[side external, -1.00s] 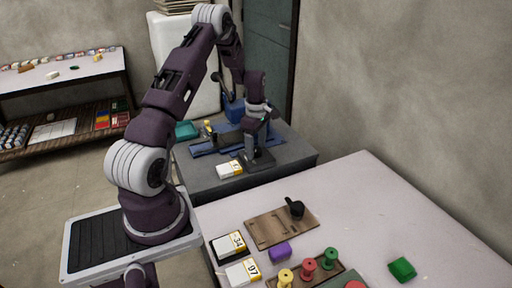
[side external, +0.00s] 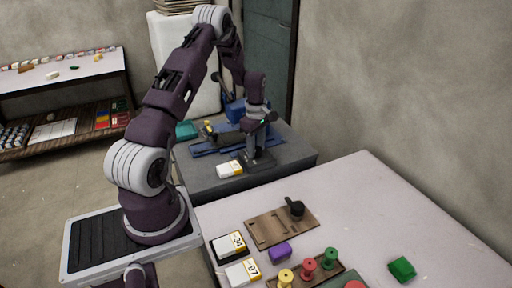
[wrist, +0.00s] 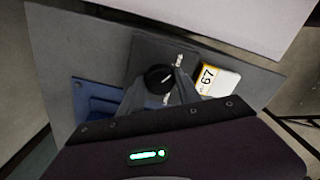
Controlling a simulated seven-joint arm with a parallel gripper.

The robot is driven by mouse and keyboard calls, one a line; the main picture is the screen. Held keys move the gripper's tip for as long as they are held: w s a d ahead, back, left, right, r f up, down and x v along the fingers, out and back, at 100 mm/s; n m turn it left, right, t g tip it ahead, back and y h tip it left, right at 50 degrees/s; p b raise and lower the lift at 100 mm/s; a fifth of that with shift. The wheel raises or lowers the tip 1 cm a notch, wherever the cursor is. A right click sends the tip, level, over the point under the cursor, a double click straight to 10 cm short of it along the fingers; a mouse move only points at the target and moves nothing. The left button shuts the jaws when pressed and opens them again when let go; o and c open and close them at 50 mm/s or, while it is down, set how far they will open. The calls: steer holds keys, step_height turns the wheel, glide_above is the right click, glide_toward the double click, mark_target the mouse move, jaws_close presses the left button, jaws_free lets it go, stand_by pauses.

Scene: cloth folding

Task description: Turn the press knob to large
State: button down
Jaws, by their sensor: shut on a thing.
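The round black knob (wrist: 159,76) with a white pointer line shows in the wrist view. It sits on a dark grey plate (wrist: 150,52) with small pale marks beside the knob, too small to read. My gripper (wrist: 160,86) points down, with its grey fingers on either side of the knob, shut on it. In the side external view my gripper (side external: 256,156) is low over the dark plate (side external: 268,163) on the grey table; there the knob is hidden by the fingers. The blue press (side external: 205,147) lies just left of it.
A white block marked 67 (wrist: 215,77) lies close to the plate, and it shows in the side external view (side external: 229,169). A teal item (side external: 187,130) is at the table's back left. The nearer pale table (side external: 370,200) holds a wooden board (side external: 268,230), spools and blocks.

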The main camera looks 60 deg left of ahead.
steer(key=m, duration=1.1)
steer(key=shift+m, duration=0.3)
steer(key=m, duration=1)
steer(key=shift+m, duration=0.4)
steer(key=shift+a, duration=0.1)
steer(key=c, duration=0.8)
jaws_free()
steer(key=shift+c, duration=0.2)
steer(key=shift+r, duration=0.1)
